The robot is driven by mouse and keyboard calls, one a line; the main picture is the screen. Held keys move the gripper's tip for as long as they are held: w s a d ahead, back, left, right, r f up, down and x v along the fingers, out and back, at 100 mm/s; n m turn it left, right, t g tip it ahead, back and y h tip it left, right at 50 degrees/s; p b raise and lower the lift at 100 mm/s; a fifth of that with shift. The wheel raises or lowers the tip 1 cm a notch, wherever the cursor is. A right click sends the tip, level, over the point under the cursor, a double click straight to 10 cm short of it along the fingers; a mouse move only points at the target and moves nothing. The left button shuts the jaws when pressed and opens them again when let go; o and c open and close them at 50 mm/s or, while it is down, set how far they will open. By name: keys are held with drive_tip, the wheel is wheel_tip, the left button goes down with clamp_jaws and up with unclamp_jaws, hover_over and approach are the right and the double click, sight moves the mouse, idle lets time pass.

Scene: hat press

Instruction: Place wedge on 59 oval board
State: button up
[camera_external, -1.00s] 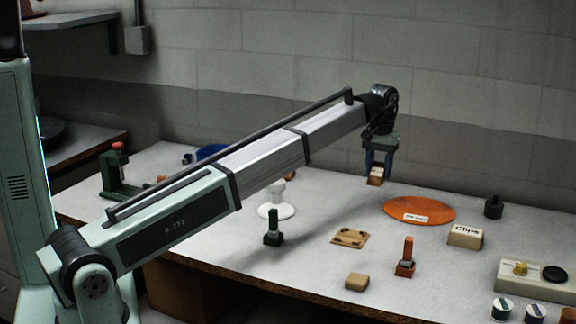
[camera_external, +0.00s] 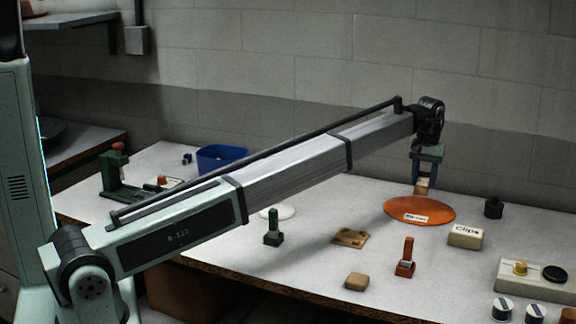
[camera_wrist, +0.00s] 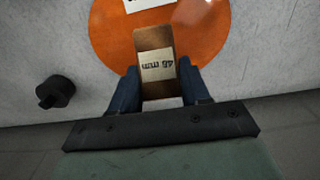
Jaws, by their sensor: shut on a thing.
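A small tan and brown wedge (camera_external: 423,185) with a pale label sits between the two blue fingers of my gripper (camera_external: 425,177). In the wrist view, the wedge (camera_wrist: 154,42) has a label that looks like "46 mm", upside down. My gripper (camera_wrist: 158,76) is shut on it. The orange oval board (camera_external: 398,211) lies flat on the bench, with a white label too small to read. The wedge appears over the far part of the board. Whether it touches the board is unclear. In the wrist view the board (camera_wrist: 205,35) shows behind the wedge.
A black knob-like weight (camera_external: 494,208) stands right of the board, and a "Clips" block (camera_external: 465,237) stands in front right. An orange stamp-like piece (camera_external: 405,258), a tan plate (camera_external: 350,238) and a green piece (camera_external: 273,228) stand nearer. The wall is close behind.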

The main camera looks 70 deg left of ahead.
sight(424, 176)
drive_tip(key=shift+f, duration=2.75)
drive_tip(key=shift+f, duration=0.15)
drive_tip(key=o, duration=1.1)
drive_tip(key=shift+c, duration=0.2)
wheel_tip(424, 176, up, 12)
drive_tip(key=shift+r, duration=0.15)
